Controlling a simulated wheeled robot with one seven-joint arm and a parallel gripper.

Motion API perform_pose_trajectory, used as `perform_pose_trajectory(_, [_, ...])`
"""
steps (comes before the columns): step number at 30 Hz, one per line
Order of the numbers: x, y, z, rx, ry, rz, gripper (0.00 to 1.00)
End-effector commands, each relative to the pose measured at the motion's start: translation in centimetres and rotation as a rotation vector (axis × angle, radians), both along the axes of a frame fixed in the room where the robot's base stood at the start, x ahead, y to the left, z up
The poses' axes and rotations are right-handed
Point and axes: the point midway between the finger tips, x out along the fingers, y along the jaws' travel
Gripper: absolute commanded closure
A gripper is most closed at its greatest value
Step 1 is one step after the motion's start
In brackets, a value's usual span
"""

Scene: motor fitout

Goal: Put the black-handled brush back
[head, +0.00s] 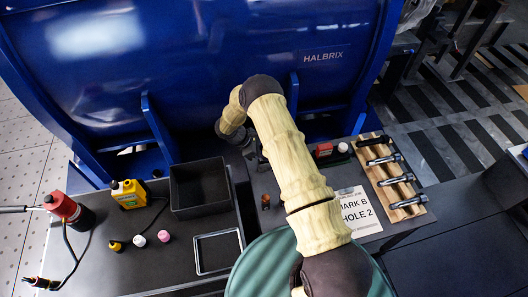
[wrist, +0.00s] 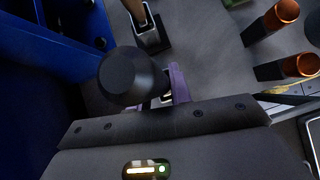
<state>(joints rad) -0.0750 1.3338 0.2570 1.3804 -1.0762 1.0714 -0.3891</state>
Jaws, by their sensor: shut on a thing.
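In the wrist view, the black-handled brush (wrist: 130,76) shows as a round black handle end, seen almost end-on. My gripper (wrist: 160,98) is shut on it, with a purple strip beside the handle. The brush's lower part is hidden behind the handle and gripper, so I cannot tell whether it touches anything below. In the head view, my arm reaches over the dark worktop close to the blue motor housing (head: 210,60), and it mostly hides the gripper and brush.
The wrist view shows a wooden-handled item (wrist: 146,22) in a square-ended holder and copper-coloured cylinders (wrist: 290,67) at right. The head view shows a black bin (head: 200,207), a yellow bottle (head: 128,194), a wooden rack (head: 378,170) of tools and a printed sheet (head: 358,212).

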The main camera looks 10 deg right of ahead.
Motion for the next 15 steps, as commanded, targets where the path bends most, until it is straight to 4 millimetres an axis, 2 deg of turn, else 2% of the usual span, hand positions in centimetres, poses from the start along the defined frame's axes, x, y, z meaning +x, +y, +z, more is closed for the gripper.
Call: perform_pose_trajectory(15, [0.00, 0.00, -0.49, 0.000, 0.000, 0.000, 1.00])
